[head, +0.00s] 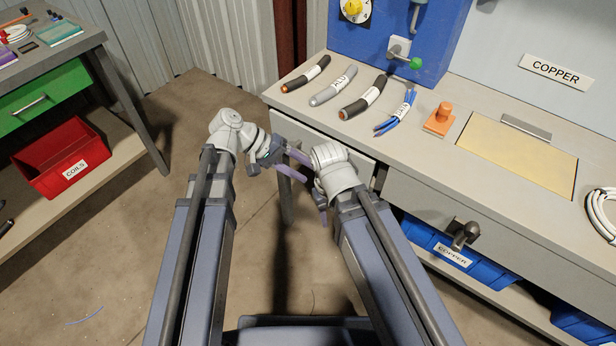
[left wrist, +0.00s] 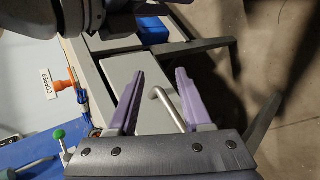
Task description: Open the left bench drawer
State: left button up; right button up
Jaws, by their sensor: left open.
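The left bench drawer (head: 352,150) is a pale grey front under the left end of the bench and looks shut, though my arms hide part of it. In the left wrist view its grey front (left wrist: 122,72) fills the middle. Its bar handle (left wrist: 167,108) lies between the fingers of my left gripper (left wrist: 160,80), which are apart and not closed on it. In the head view the left gripper (head: 294,164), with purple fingers, is at the drawer's left part. My right gripper is mostly hidden behind its own wrist; only a purple bit (head: 322,199) shows.
On the bench top (head: 290,98) lie several labelled cable pieces (head: 335,86), an orange block (head: 439,118) and a yellow panel (head: 515,155). A dark metal fixture (head: 462,234) juts from the bench front. A blue COPPER bin (head: 490,272) stands below.

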aim_at(309, 156)
pick_arm(q)
jog(key=w+a+f+n+t+h+b, duration=0.3)
jog(key=w+a+h+b, duration=0.35)
jog(key=b, duration=0.55)
jog(key=shift+m, duration=0.3)
jog(key=shift+w+d+f+b, duration=0.2)
jog(key=shift+w+d+f, duration=0.1)
jog(key=shift+d, duration=1)
jog(key=shift+w+d+f+b, duration=0.2)
jog(key=shift+w+d+f, duration=0.05)
jog(key=shift+d, duration=1.1)
jog(key=shift+w+d+f+b, duration=0.2)
jog(key=shift+w+d+f, duration=0.1)
jog(key=shift+d, duration=1)
pick_arm(e)
notch_tip(309, 156, down, 16)
jog(key=shift+r, duration=0.15)
pick_arm(q)
jog(key=shift+c, duration=0.4)
grip_shut()
